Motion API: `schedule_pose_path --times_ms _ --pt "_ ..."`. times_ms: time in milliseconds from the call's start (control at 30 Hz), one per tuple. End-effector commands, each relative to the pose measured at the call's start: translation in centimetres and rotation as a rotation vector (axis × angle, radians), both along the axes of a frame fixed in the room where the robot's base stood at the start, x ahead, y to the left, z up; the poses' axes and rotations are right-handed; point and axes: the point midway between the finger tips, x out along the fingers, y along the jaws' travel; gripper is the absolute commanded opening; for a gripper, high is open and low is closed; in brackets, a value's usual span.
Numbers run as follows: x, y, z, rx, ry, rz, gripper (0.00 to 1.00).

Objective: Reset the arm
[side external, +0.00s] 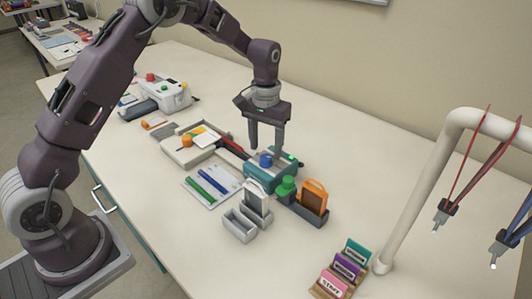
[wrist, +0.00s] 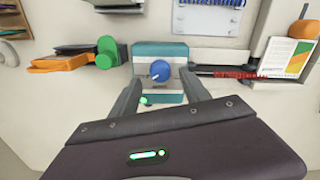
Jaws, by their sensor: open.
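My gripper (side external: 266,150) is open and points down, with nothing between its fingers. It is above a small teal machine (side external: 262,178) with a blue knob (side external: 266,160) and a green light. In the wrist view the teal machine (wrist: 150,49) and its blue knob (wrist: 160,70) show between and beyond the two fingers. The fingertips are close to the machine's top; I cannot tell whether they touch it. My arm is bent, reaching out over the table from the left.
Near the machine are a green-knobbed part (side external: 287,187), an orange tag (side external: 314,197), a light grey holder (side external: 240,225) and a shallow tray (side external: 178,153). Colored signs (side external: 345,268) stand in front. A white pipe stand (side external: 402,205) with hanging cables rises at right. The table's back right is clear.

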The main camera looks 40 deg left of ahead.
Motion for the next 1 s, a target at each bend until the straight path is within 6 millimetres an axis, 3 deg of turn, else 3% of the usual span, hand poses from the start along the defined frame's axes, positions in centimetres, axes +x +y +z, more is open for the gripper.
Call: schedule_pose_path --times_ms 200,533,633,733,800,900,1000 --pt "0.0 0.0 3.5 0.0 -0.002 0.0 0.54" --pt "-0.1 0.0 4.0 0.0 -0.002 -0.001 0.54" --pt "-1.5 -0.4 7.2 -0.004 -0.04 -0.013 0.54" --pt "-5.8 -1.1 13.2 -0.009 -0.119 -0.046 0.54" --pt "-10.0 -1.7 16.9 -0.007 -0.185 -0.077 0.54" --pt "-16.8 -2.5 20.3 0.0 -0.275 -0.126 0.54" --pt "-23.2 -3.0 21.3 0.018 -0.362 -0.171 0.54"
